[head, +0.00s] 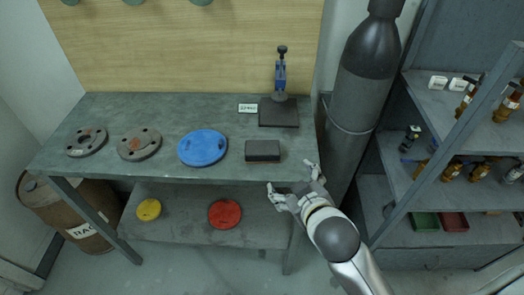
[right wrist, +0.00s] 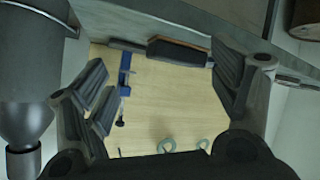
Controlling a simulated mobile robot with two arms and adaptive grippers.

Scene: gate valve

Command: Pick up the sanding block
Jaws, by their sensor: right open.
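The sanding block (head: 263,150) is a dark, flat rectangular block lying near the front edge of the workbench, right of the blue disc. In the right wrist view the sanding block (right wrist: 177,54) shows between my fingers, near the top, with a thin brown edge. My right gripper (head: 290,177) is open and empty at the bench's front right corner, apart from the block and to its lower right. Its spread fingers also frame the right wrist view (right wrist: 163,85). My left gripper is not in view.
The workbench (head: 225,112) also holds two grey flanges (head: 87,142) (head: 139,144), the blue disc (head: 203,148), a small white label (head: 247,108) and a blue-posted stand (head: 279,112). A gas cylinder (head: 355,100) stands right of the bench, beside a shelf rack (head: 440,185).

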